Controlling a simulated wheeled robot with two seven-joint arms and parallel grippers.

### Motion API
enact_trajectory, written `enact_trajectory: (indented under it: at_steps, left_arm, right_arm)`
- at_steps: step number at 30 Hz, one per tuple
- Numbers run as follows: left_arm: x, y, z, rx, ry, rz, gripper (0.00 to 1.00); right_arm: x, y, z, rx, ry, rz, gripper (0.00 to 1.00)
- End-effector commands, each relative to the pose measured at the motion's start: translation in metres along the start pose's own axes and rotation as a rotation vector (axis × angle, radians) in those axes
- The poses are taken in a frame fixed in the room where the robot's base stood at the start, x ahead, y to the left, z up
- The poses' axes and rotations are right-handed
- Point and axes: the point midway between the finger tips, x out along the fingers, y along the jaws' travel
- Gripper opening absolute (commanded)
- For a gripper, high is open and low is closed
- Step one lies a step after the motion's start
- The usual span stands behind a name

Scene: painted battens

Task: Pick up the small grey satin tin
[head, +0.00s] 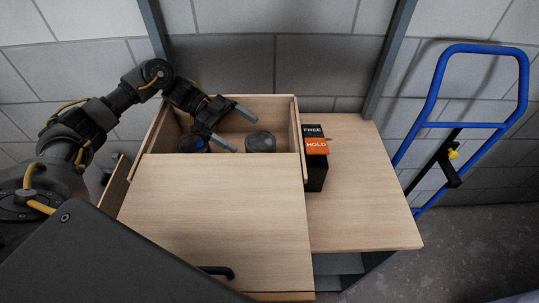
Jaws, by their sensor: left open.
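A small round grey tin (261,142) sits inside the open-topped wooden box section (279,98) at the back of the bench, in its right half. My left gripper (245,135) reaches in from the left over this section. Its two fingers are spread apart, with their tips pointing right towards the tin and just to its left. Nothing shows between the fingers. Whether a finger touches the tin I cannot tell. The tin's lower part is hidden by the front wooden edge. My right gripper does not show.
A blue hand-truck frame (436,88) stands at the right.

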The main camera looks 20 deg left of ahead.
Motion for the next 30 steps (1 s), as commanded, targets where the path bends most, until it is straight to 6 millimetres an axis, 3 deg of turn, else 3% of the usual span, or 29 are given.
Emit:
enact_trajectory:
  at_steps: [4, 11, 15, 20, 28, 30]
  left_arm:
    - [0.016, 0.001, -0.003, 0.0, 0.002, 0.005, 1.0]
    - [0.028, 0.002, -0.005, -0.001, 0.001, 0.003, 1.0]
    - [0.049, 0.004, -0.01, -0.003, 0.003, 0.005, 1.0]
    - [0.068, 0.003, -0.007, -0.002, 0.002, 0.003, 1.0]
    - [0.072, 0.003, -0.005, -0.001, 0.0, 0.001, 1.0]
    - [0.072, 0.002, -0.005, -0.001, 0.0, 0.002, 0.93]
  right_arm:
    - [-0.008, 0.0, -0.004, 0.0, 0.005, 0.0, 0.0]
    - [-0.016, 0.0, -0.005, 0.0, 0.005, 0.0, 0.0]
    - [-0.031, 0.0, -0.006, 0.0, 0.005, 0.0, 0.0]
    - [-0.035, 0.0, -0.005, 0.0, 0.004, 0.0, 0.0]
    - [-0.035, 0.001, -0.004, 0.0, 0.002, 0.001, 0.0]
    - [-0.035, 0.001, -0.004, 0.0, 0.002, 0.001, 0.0]
